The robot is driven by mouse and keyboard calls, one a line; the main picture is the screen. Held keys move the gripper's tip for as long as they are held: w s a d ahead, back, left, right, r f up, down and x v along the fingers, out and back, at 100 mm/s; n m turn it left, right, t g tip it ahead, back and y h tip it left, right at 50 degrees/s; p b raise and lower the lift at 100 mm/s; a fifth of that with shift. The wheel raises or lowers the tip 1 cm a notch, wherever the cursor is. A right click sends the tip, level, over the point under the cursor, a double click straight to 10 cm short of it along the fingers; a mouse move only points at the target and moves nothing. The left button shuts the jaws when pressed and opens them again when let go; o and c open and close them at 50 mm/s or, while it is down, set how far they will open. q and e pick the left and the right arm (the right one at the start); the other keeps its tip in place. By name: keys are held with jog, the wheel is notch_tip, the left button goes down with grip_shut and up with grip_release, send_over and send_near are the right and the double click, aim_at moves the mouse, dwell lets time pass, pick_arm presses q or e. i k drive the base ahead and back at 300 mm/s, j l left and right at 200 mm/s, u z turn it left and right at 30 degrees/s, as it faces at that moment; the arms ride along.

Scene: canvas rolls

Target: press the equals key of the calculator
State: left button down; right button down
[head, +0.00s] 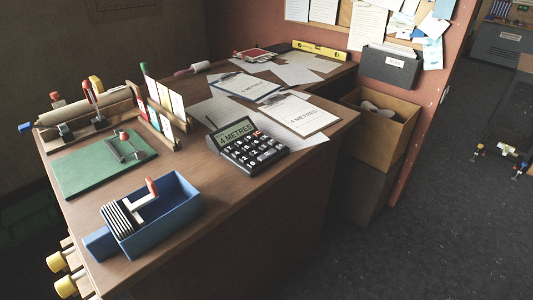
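The keys are too small to tell which one is the equals key. Neither of my grippers shows in the head view, so I cannot see how they stand.
The dark floor (430,230) is clear at front right.

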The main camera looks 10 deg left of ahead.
aim_at(270, 153)
jog(key=i+l+u, duration=0.15)
jog(key=l, duration=0.2)
jog(key=i+l+u, duration=0.2)
jog(key=l, duration=0.15)
jog(key=l+u, duration=0.15)
jog(key=l, duration=0.2)
jog(key=i+l+u, duration=0.15)
jog(key=l, duration=0.25)
